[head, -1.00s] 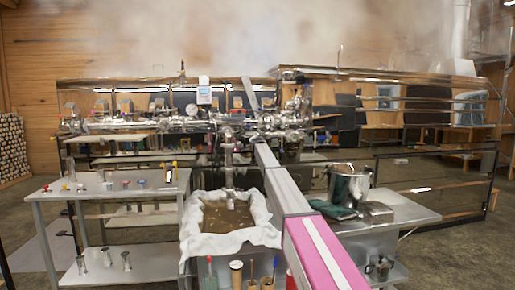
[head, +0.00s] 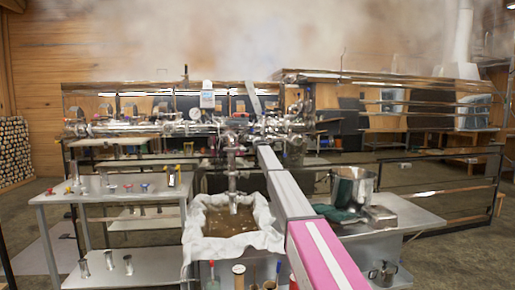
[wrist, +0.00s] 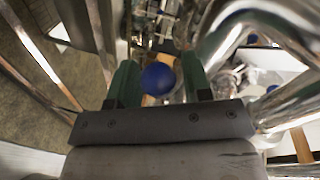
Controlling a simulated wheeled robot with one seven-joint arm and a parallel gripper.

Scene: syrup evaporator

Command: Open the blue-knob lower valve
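The blue round knob (wrist: 158,79) shows in the wrist view, between the two green fingers of my gripper (wrist: 157,70). The fingers stand apart, with gaps visible on both sides of the knob, so the gripper is open. I cannot tell how far the knob lies beyond the fingertips. In the head view my arm reaches forward to the shiny valve pipework (head: 232,150) above the cloth-lined filter tub (head: 272,240). My gripper and the blue knob are too small and cluttered to make out there.
Thick shiny pipes (wrist: 285,30) curve close by on the right in the wrist view. A side table (head: 110,192) with several small valve-like parts stands at left. A steel pot (head: 352,186) stands on the right-hand table. Steam hangs above the evaporator.

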